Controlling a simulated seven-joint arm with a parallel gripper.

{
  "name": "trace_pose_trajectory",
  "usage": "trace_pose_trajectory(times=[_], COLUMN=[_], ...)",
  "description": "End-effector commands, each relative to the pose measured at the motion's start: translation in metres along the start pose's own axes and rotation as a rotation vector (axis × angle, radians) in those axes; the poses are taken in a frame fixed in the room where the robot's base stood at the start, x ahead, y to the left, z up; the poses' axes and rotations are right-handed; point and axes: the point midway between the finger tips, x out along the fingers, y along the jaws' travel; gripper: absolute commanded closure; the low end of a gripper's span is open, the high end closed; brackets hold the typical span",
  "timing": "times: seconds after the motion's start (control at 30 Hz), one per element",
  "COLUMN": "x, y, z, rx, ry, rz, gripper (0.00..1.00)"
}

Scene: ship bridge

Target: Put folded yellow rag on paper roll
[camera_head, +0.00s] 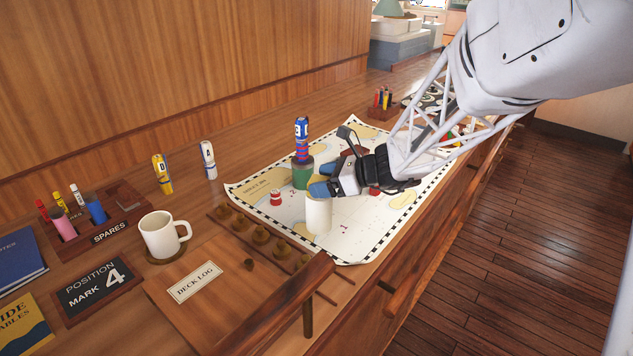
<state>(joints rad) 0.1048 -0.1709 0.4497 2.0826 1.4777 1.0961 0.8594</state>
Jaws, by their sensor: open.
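A cream upright cylinder that looks like the paper roll (319,216) stands on the chart near its left edge. My gripper (322,180) is at the top of the roll, with its blue fingertips open. The fingers cover much of the roll's top, so I cannot tell whether they touch it or what lies there. I cannot make out the folded yellow rag anywhere in the view; the gripper may hide it.
A small red and white piece (276,198) is to the left. A mug (161,236) and wooden rail (285,300) are nearer.

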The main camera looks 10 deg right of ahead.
Motion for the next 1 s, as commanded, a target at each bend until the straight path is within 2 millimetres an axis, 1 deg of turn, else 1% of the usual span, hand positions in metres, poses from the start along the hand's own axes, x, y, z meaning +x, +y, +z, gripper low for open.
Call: trace_pose_trajectory(times=[0.1,0.6,0.8,1.0], x=[-0.015,-0.075,-0.090,-0.097], y=[0.000,0.000,0.000,0.000], z=[0.000,0.000,0.000,0.000], rx=[0.000,0.000,0.000,0.000], ry=[-0.001,0.000,-0.001,0.000], rz=[-0.002,-0.002,-0.001,0.000], gripper=[0.22,0.22,0.22,0.22])
